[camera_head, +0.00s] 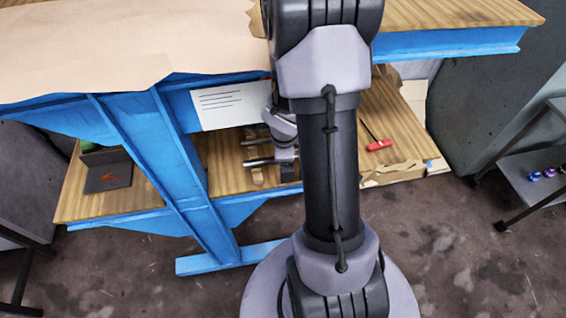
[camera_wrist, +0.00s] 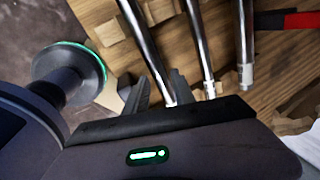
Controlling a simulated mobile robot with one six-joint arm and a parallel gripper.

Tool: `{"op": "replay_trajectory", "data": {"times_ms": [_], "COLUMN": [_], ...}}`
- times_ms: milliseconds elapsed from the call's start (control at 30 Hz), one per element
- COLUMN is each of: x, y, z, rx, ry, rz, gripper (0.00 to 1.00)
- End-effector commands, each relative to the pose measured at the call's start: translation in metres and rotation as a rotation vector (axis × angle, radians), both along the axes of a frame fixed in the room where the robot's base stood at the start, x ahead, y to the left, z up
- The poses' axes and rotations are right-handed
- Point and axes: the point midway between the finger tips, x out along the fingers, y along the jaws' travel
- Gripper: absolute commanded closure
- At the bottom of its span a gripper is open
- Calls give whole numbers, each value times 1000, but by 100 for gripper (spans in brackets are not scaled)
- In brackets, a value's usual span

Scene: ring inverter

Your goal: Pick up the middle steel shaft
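Three steel shafts lie side by side on wooden holders in the wrist view: a left shaft (camera_wrist: 146,50), a middle shaft (camera_wrist: 198,40) and a right shaft (camera_wrist: 244,40) with a stepped end. My gripper (camera_wrist: 160,76) has its two dark fingers apart, one on each side of the left shaft's near end; I cannot tell whether they touch it. The middle shaft is just right of the right finger. In the head view my gripper (camera_head: 287,167) is low over the shelf. Two shaft ends (camera_head: 258,161) show left of it; the rest is hidden behind my arm.
The shafts are on the wooden lower shelf (camera_head: 222,172) of a blue workbench (camera_head: 170,140), under its top. A white sheet (camera_head: 231,105) hangs above them. A red-handled tool (camera_head: 379,145) lies to the right. A dark box (camera_head: 106,172) stands at the left.

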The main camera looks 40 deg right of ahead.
Motion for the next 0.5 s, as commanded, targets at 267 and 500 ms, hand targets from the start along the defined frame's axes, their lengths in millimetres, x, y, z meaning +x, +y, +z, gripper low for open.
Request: {"op": "replay_trajectory", "data": {"times_ms": [267,500], "x": [4,4], "y": [-3,-3], "z": [-16,-16], "rx": [0,-1], "ry": [-1,-1], "rz": [-1,0], "gripper": [69,100]}}
